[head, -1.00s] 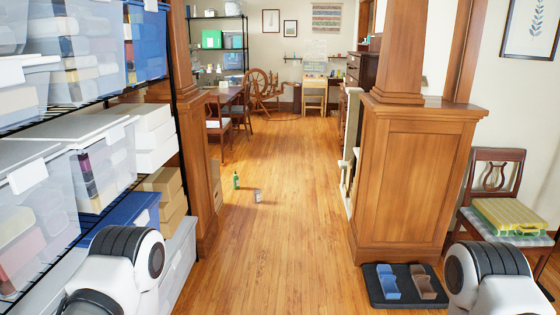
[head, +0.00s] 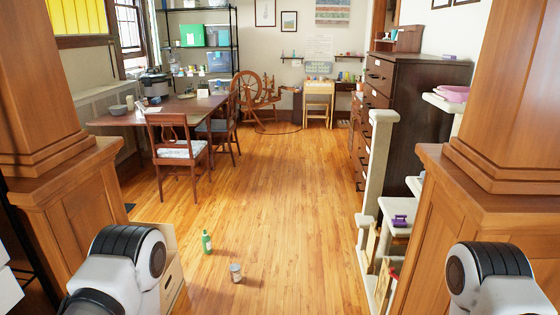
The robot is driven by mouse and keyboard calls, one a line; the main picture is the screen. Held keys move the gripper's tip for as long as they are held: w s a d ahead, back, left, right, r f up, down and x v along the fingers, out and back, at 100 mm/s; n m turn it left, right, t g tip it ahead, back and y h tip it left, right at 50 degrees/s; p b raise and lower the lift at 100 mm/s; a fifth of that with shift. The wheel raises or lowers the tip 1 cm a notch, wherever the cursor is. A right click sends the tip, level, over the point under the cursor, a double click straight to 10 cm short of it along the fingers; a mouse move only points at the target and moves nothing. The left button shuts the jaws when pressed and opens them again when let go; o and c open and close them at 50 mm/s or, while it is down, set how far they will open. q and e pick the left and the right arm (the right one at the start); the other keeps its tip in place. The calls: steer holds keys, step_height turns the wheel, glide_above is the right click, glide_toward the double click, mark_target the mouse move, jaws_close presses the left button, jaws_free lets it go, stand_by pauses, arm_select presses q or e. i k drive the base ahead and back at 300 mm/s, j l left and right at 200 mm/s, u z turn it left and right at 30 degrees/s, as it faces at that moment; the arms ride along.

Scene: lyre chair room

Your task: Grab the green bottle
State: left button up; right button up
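The green bottle (head: 207,242) stands upright on the wooden floor, a little left of the middle in the head view. It has a pale label and looks small at this distance. A can (head: 236,272) stands on the floor close by, nearer to me and to the right of the bottle. Only the upper parts of my two arms show, at the lower left and lower right. Neither of my grippers is in view. Nothing hides the bottle.
Wooden pillars (head: 58,190) and (head: 510,200) flank the passage. A cardboard box (head: 172,272) sits at the left pillar's foot. A table (head: 165,108) with chairs (head: 178,150) is farther left. A cat tree (head: 378,180) and dark dresser (head: 405,95) line the right. The middle floor is clear.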

mark_target(208, 247)
steer(key=i+u, duration=0.25)
steer(key=i, duration=0.25)
steer(key=i+l+u, duration=0.25)
steer(key=i, duration=0.2)
steer(key=i+l+u, duration=0.25)
steer(key=i, duration=0.2)
steer(key=i+l+u, duration=0.25)
steer(key=i, duration=0.2)
steer(key=i+l+z, duration=0.1)
steer(key=i+l, duration=0.15)
steer(key=i, duration=0.45)
steer(key=i+l+z, duration=0.1)
steer(key=i, duration=0.65)
steer(key=i+l+z, duration=0.1)
steer(key=i+l, duration=0.15)
steer(key=i, duration=0.5)
